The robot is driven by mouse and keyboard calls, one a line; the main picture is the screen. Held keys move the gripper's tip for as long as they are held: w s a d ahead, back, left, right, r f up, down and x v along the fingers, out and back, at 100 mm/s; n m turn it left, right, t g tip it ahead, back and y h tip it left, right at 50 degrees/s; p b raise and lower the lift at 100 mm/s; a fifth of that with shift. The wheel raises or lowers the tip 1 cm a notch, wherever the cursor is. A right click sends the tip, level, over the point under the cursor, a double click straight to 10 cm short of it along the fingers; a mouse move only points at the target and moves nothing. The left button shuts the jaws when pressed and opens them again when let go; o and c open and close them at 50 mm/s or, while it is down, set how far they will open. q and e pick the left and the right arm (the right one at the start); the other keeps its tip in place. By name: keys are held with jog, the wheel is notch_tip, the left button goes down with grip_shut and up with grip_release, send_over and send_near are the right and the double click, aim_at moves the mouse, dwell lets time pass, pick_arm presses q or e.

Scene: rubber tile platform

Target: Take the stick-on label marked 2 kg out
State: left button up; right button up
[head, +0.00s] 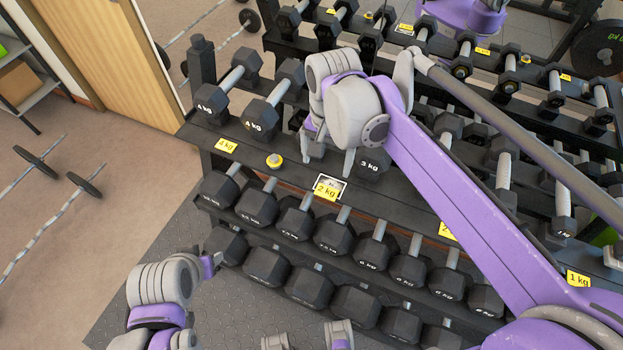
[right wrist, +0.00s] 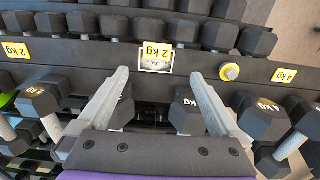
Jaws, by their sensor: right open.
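The yellow label marked 2 kg (head: 325,191) sits over a white-edged card or holder on the front ledge of the dumbbell rack, below the 3 kg dumbbell (head: 371,164). It appears upside down in the right wrist view (right wrist: 156,56), beyond the fingertips and between their lines. My right gripper (head: 334,150) is open and empty above the ledge, its fingers spread on either side of dumbbell ends; it also shows in the right wrist view (right wrist: 170,98).
Another yellow 2 kg label (head: 446,231) is farther right on the ledge. A 4 kg label (head: 226,145) and a round yellow-rimmed knob (head: 274,160) are to the left. Rows of dumbbells (head: 333,231) fill the rack below. Open floor (head: 100,215) lies to the left.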

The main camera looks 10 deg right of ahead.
aim_at(326, 194)
jog(key=f, duration=0.4)
jog(key=shift+s+d+f, duration=0.15)
jog(key=shift+s, duration=0.05)
jog(key=shift+f, duration=0.65)
jog(key=shift+s+f, duration=0.1)
jog(key=shift+f, duration=2.4)
jog(key=shift+b, duration=0.3)
jog(key=c, duration=1.3)
